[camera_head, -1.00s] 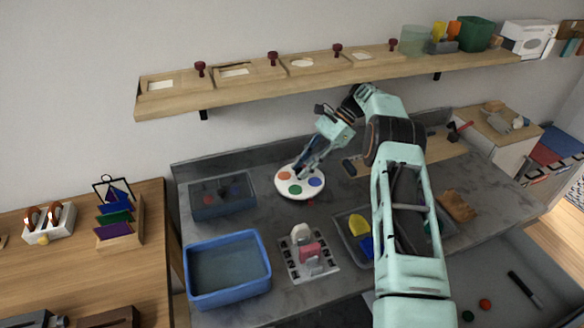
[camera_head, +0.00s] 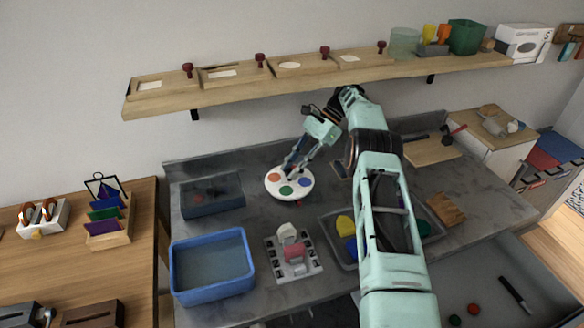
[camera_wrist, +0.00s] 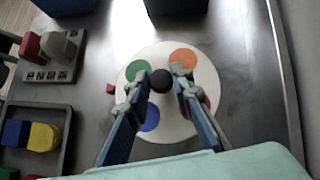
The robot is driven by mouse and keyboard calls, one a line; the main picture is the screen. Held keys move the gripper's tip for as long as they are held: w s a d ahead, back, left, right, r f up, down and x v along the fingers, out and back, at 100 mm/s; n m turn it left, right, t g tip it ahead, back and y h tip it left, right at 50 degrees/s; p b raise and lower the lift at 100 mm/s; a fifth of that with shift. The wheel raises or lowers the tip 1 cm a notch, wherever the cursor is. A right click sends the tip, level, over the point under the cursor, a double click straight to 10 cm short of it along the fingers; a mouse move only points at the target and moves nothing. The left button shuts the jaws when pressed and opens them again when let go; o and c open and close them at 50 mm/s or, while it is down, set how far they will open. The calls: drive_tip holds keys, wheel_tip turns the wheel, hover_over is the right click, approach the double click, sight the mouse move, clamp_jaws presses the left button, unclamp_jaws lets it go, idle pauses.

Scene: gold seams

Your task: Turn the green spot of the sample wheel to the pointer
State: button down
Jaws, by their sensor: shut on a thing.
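The sample wheel (camera_head: 275,190) is a white disc on the grey counter, also seen in the wrist view (camera_wrist: 180,148). It has a green spot (camera_wrist: 137,70), an orange spot (camera_wrist: 183,59), a blue spot (camera_wrist: 149,117) and a red spot, partly hidden behind a finger. A small red pointer (camera_wrist: 110,88) lies just off the rim, between the directions of green and blue, somewhat nearer green. My gripper (camera_wrist: 160,77) is over the wheel, its fingers on both sides of the black centre knob (camera_wrist: 160,83) and shut on it.
A dark blue bin (camera_head: 212,197) stands left of the wheel and a blue tub (camera_head: 176,275) is at front left. A white rack (camera_head: 285,274) and a grey tray (camera_head: 333,254) of blocks are in front. A wooden shelf (camera_head: 215,95) runs along the wall above.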

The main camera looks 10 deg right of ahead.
drive_tip(key=shift+w+r, duration=0.1)
drive_tip(key=c, duration=1.7)
unclamp_jaws()
drive_tip(key=shift+c, duration=0.2)
